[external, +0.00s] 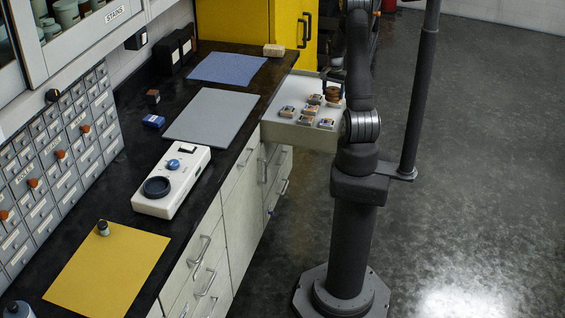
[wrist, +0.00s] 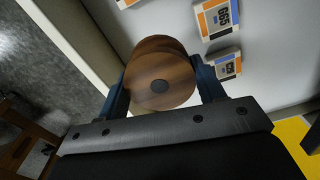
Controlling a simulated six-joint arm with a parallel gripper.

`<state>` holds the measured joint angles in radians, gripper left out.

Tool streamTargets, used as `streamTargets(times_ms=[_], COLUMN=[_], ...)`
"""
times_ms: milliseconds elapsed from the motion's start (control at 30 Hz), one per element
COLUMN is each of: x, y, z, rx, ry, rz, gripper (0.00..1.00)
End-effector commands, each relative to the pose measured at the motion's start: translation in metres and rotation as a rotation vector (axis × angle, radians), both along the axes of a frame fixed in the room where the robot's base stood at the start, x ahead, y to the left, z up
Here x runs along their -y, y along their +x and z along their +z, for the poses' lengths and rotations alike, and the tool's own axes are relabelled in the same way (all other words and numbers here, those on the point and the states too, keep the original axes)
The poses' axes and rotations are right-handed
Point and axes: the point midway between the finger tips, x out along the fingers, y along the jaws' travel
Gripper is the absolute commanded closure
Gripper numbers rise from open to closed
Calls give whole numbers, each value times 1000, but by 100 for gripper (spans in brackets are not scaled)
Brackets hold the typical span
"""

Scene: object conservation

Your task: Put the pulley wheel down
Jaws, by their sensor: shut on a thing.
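The pulley wheel (wrist: 158,75) is a round brown wooden wheel with a dark centre spot. In the wrist view it sits between the two blue fingers of my gripper (wrist: 165,85), which is shut on it. In the external view the pulley wheel (external: 333,94) shows at my gripper (external: 333,84), over the right end of the open pale drawer (external: 290,130). I cannot tell whether the wheel touches the drawer floor.
Several small labelled boxes (external: 308,117) lie in the drawer beside the wheel; one box (wrist: 228,64) is close to my right finger in the wrist view. The black counter holds grey (external: 212,115), blue (external: 228,68) and yellow (external: 108,268) mats and a white device (external: 172,180).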

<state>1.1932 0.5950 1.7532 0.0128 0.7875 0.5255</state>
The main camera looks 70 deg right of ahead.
Motion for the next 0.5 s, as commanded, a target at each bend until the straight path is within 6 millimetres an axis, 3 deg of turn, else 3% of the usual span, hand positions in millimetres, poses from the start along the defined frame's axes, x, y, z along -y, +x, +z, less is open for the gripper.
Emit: streamTargets(times_ms=[100, 333, 500], x=[0, -6, -37], y=[0, 7, 37], z=[10, 13, 17], rx=[1, 0, 0], ry=[-1, 1, -1], rz=[0, 25, 144], gripper=[62, 62, 62])
